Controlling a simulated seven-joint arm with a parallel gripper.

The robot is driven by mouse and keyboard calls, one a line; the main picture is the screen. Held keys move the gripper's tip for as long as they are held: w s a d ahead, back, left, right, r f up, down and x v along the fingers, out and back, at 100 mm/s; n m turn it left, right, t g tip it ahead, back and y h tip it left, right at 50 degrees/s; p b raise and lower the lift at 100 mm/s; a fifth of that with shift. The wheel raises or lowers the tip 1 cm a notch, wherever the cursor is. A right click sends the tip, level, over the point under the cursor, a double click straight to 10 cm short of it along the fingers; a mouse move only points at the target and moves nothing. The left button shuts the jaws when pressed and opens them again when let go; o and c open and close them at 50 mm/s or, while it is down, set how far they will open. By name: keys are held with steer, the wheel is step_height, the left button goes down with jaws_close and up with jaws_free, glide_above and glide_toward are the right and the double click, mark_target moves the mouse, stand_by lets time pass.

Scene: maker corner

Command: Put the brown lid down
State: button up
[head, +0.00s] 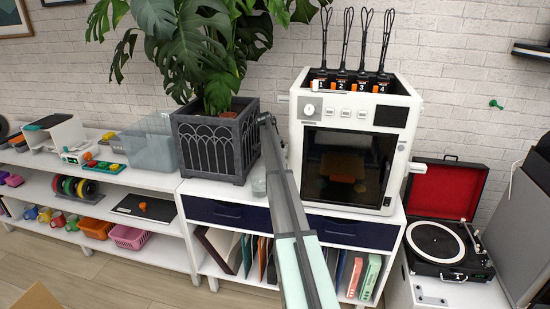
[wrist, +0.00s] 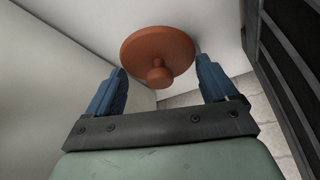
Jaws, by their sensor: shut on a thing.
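The brown lid (wrist: 155,42) is a round disc with a small knob, and in the wrist view it lies between the blue fingers of my gripper (wrist: 161,66). The gripper is shut on it, one finger at each side of the rim, with the knob facing the camera. In the head view my arm reaches into the gap between the dark planter and the white printer. The gripper and lid cannot be made out there. Whether the lid touches a surface is not clear.
The dark planter (head: 240,142) stands left of my arm and the white boxy printer (head: 398,145) right, both on the white cabinet (head: 203,188). A clear bin (head: 150,150) is further left. Free cabinet top is narrow.

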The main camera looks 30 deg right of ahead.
steer(key=shift+f, duration=1.25)
steer(key=shift+f, duration=0.25)
steer(key=o, duration=0.8)
steer(key=v, duration=1.2)
steer(key=shift+r, duration=0.25)
steer(key=shift+r, duration=0.1)
